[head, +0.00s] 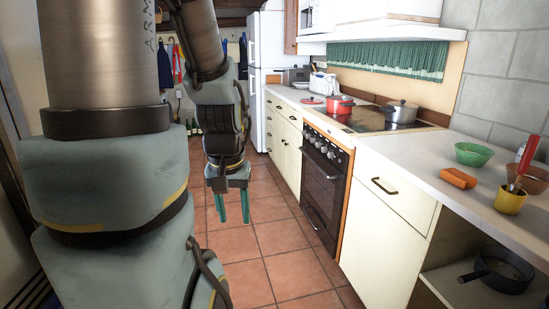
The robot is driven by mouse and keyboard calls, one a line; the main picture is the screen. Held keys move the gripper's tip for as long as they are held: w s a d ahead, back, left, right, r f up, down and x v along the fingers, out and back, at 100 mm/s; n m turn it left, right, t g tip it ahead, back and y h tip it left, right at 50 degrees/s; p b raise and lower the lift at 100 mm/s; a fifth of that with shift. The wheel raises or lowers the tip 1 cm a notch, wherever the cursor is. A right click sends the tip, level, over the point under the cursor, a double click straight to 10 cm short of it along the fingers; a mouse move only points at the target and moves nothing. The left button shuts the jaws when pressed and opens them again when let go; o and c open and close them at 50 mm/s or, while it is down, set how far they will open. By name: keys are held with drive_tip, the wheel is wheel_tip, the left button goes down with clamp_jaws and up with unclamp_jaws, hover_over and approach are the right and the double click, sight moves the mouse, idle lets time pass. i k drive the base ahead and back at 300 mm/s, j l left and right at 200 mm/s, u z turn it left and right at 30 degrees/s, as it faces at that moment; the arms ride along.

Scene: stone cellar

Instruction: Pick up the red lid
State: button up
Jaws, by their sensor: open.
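A small flat red disc, which looks like the red lid (311,100), lies on the white counter to the left of a red pot (340,105). It is far off and small. My gripper (232,207) hangs over the tiled floor, left of the cabinets, with its two teal fingers pointing down and apart. It is open and empty, lower in the picture than the lid and well away from it.
The stove (375,119) carries a steel pot (401,111). A fridge (272,60) stands at the back. The floor (285,240) ahead is clear.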

sight(312, 100)
drive_tip(key=i, duration=1)
drive_tip(key=i+z, duration=0.1)
drive_tip(key=i, duration=0.9)
drive_tip(key=i+j, duration=0.2)
drive_tip(key=i, duration=0.8)
drive_tip(key=i+j+z, duration=0.1)
drive_tip(key=i, duration=0.9)
drive_tip(key=i+j+z, duration=0.2)
drive_tip(key=i+z, duration=0.2)
drive_tip(key=i, duration=0.2)
drive_tip(key=i+j+z, duration=0.4)
drive_tip(key=i, duration=0.15)
